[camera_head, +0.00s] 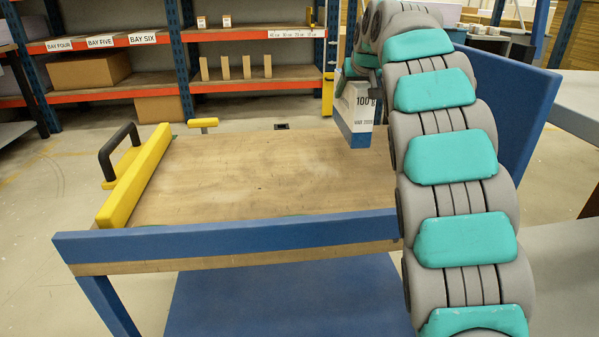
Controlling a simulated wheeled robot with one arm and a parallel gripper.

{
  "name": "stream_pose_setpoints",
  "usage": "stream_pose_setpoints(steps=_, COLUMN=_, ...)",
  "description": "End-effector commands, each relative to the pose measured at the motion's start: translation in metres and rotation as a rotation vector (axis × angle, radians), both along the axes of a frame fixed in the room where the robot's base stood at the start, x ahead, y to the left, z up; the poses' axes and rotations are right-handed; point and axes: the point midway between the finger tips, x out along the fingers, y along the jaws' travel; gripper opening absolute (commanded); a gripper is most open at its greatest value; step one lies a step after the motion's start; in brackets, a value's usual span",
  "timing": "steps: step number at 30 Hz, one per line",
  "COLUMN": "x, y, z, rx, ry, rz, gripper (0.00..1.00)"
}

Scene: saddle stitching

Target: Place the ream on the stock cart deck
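The ream (357,112) is a white and blue pack marked "100 g". It is upright at the right back part of the cart deck, partly hidden by my arm. The stock cart deck (250,175) is a worn wooden board with blue rails and is otherwise bare. My gripper (352,80) is at the top of the ream and appears shut on it, though my arm hides most of the fingers. I cannot tell whether the ream's lower edge touches the deck or hangs just above it.
A yellow bar (137,178) with a black handle (118,150) edges the deck's left side. A blue panel (515,95) rises at the right behind my arm. Shelving with cartons (90,71) stands at the back. The deck's middle and left are free.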

Motion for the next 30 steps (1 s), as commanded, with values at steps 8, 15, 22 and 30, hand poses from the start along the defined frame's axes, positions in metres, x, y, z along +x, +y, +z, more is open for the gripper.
stream_pose_setpoints(steps=8, x=-0.009, y=-0.02, z=-0.005, rx=0.0, ry=-0.007, rz=-0.004, gripper=0.0)
stream_pose_setpoints(steps=15, x=-0.028, y=-0.063, z=-0.01, rx=0.001, ry=-0.007, rz=-0.005, gripper=0.0)
stream_pose_setpoints(steps=22, x=-0.046, y=-0.105, z=-0.015, rx=0.001, ry=-0.006, rz=-0.004, gripper=0.0)
stream_pose_setpoints(steps=30, x=-0.062, y=-0.141, z=-0.018, rx=0.0, ry=-0.007, rz=-0.001, gripper=0.0)
